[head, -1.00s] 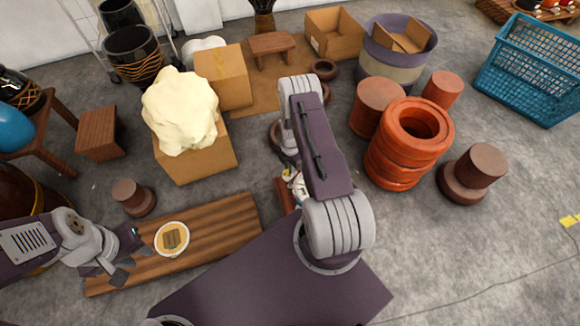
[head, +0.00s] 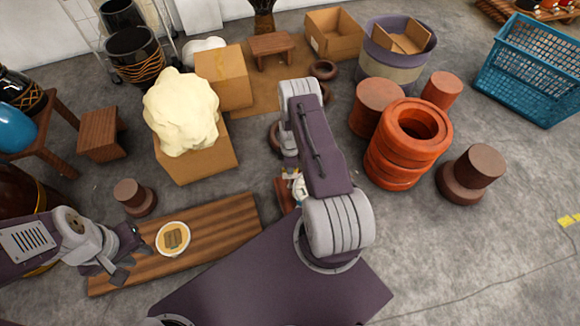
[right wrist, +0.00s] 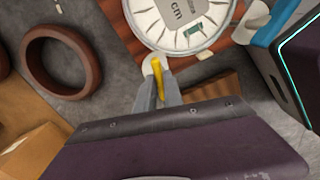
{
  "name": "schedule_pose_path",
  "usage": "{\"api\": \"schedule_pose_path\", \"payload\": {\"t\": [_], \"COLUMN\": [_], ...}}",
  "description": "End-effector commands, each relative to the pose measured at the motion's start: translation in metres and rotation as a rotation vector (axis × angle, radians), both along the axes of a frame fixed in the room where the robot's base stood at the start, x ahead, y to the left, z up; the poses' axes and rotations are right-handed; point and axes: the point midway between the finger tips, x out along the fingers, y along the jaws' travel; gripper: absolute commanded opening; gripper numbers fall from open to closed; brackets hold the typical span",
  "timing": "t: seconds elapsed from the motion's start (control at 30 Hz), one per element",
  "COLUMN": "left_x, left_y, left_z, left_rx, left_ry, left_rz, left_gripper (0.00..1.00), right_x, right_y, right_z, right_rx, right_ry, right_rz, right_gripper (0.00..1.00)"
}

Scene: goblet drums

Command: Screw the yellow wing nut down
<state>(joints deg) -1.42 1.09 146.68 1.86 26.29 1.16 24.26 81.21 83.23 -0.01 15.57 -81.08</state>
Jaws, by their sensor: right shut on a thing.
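In the right wrist view the yellow wing nut (right wrist: 157,78) stands between the grey fingertips of my right gripper (right wrist: 160,92), which is shut on it. Behind it is a large white dial marked "cm" (right wrist: 178,18). A pale round piece shows around the nut's far end; I cannot tell how far down the nut sits. In the head view my right arm covers the nut, and only a small white part (head: 299,187) shows beside the wrist. My left gripper (head: 122,269) is open and empty at the left end of the wooden board.
The wooden board (head: 215,225) holds a small white dish (head: 173,238). Orange stacked rings (head: 400,150) and brown drum forms (head: 470,172) stand to the right. A box with a cream lump (head: 182,115) stands to the left. Grey floor is clear at lower right.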

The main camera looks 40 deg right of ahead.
Motion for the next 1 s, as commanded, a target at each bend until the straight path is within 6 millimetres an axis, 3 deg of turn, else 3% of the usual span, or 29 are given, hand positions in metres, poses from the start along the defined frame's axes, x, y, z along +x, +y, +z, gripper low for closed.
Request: {"api": "schedule_pose_path", "payload": {"t": [1.0], "left_x": [0.0], "left_y": [0.0], "left_z": [0.0086], "left_rx": [0.0], "left_ry": [0.0], "left_rz": [0.0], "left_gripper": [0.31], "right_x": [0.0001], "right_y": [-0.0001], "right_z": [0.0003], "right_rx": [0.0], "right_ry": [0.0], "right_rz": [-0.962], "right_gripper": [0.0]}}
